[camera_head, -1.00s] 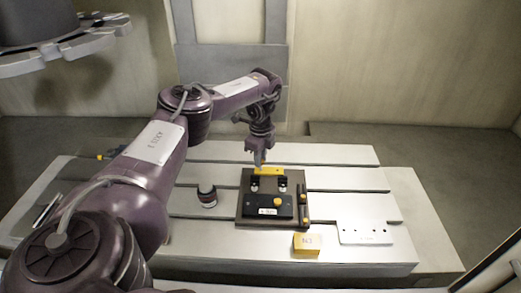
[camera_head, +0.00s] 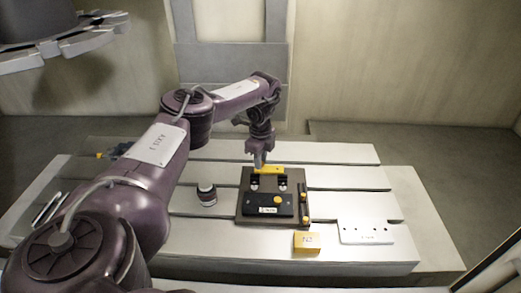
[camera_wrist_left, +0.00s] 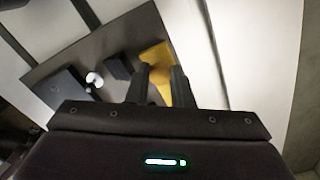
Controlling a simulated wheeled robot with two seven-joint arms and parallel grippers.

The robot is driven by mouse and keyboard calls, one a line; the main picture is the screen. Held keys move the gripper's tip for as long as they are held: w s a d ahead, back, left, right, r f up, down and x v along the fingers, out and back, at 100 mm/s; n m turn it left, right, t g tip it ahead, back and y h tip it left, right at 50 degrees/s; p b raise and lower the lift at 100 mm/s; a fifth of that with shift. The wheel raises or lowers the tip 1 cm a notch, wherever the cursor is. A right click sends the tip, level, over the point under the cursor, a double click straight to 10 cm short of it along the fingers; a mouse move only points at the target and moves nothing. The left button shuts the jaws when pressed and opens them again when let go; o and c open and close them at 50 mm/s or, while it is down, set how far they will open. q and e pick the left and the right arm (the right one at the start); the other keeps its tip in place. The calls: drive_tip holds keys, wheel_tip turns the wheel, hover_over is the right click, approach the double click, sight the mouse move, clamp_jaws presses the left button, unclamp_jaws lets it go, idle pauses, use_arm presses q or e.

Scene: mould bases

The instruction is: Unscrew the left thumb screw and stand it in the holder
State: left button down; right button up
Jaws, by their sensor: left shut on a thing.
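A dark mould base plate (camera_head: 243,209) lies on the slotted table and carries a yellow bar (camera_head: 272,170) along its far edge. My left gripper (camera_head: 258,167) points down at the bar's left end. It is shut there on the left thumb screw, which its fingertips hide. In the left wrist view its two dark fingers (camera_wrist_left: 160,84) are close together, with the yellow bar (camera_wrist_left: 155,55) beyond and beside them. A white plate with small holes (camera_head: 365,233), seemingly the holder, lies at the table's front right. My right gripper is not in view.
A yellow block (camera_head: 306,243) is in front.

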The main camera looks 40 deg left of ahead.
use_arm(q)
drive_tip(key=shift+f, duration=0.45)
drive_tip(key=c, duration=1.2)
unclamp_jaws()
drive_tip(key=shift+r+b, duration=0.3)
drive_tip(key=shift+r, duration=0.05)
wheel_tip(320, 180, up, 7)
drive_tip(key=shift+r+p, duration=0.1)
drive_tip(key=shift+p, duration=0.3)
